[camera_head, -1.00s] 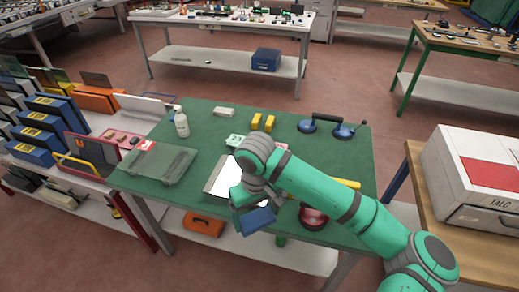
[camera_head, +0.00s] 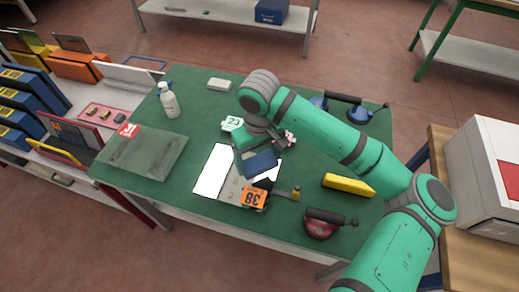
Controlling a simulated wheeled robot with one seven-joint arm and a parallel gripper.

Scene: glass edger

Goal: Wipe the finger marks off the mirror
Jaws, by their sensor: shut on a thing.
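The mirror (camera_head: 211,174) lies flat on the green-topped table (camera_head: 205,122). Its left part shines bright white and its right part looks grey. My gripper (camera_head: 259,153) is over the mirror's right part, shut on a blue cloth or pad (camera_head: 261,164). The gripper and pad hide part of the mirror, and I cannot tell whether the pad touches it. No finger marks can be made out at this size.
An orange tag (camera_head: 253,197) marked 38 and a tool (camera_head: 281,193) lie at the mirror's near right. A yellow block (camera_head: 348,185), red suction lifter (camera_head: 321,223) and blue lifter (camera_head: 343,98) are right.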

